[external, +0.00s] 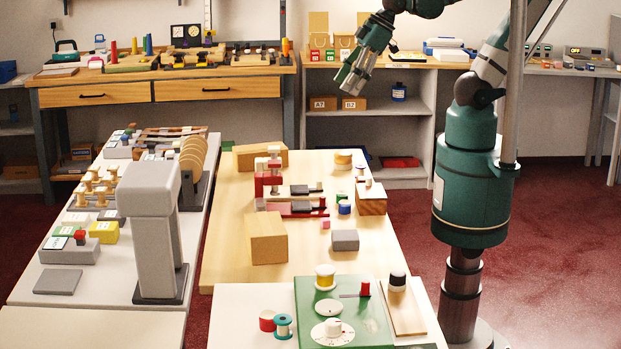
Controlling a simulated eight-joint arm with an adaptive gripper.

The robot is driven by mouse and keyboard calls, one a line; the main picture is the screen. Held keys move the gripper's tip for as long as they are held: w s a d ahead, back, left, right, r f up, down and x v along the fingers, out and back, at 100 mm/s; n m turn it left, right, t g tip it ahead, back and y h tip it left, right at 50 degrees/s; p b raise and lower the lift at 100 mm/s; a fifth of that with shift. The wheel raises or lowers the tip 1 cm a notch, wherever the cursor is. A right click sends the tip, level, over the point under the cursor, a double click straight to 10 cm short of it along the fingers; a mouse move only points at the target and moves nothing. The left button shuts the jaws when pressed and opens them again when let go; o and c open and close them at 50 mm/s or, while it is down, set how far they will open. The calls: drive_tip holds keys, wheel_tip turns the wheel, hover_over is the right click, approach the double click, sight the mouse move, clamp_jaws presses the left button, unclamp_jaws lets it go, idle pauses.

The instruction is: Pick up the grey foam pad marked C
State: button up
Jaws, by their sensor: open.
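I cannot read a letter C on anything in the external view, so I cannot tell which piece is the grey foam pad marked C. A plain grey block (345,241) lies on the wooden table. A flat dark grey pad (58,282) lies at the near left of the left counter. Behind it is a grey block with a pale label (76,256), and more small labelled pieces (78,219) lie farther back. My gripper (349,86) is open and empty, raised high above the far end of the wooden table, far from these pieces.
A tall grey stand (153,235) rises at the left counter's right edge, with tan discs (193,158) behind it. The wooden table (228,220) holds a tan block (267,239) and a red-and-grey fixture (290,207). A green board (370,330) with spools is in front.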

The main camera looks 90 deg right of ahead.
drive_tip(key=w+a+f+n+g+b, duration=0.15)
drive_tip(key=w+a+f+n, duration=0.25)
drive_tip(key=a, duration=0.5)
drive_tip(key=n+g+b, duration=0.4)
drive_tip(key=n+g, duration=0.1)
drive_tip(key=n, duration=0.6)
hover_over(345, 235)
drive_tip(key=shift+h, duration=0.3)
wheel_tip(345, 235, down, 23)
drive_tip(key=shift+w+d+r, duration=0.1)
drive_tip(key=shift+a+f, duration=0.2)
drive_tip(key=shift+f, duration=0.05)
drive_tip(key=shift+f, duration=1.3)
drive_tip(key=shift+d+f+b, duration=0.1)
drive_tip(key=shift+f+b, duration=0.6)
drive_tip(key=shift+f, duration=1.9)
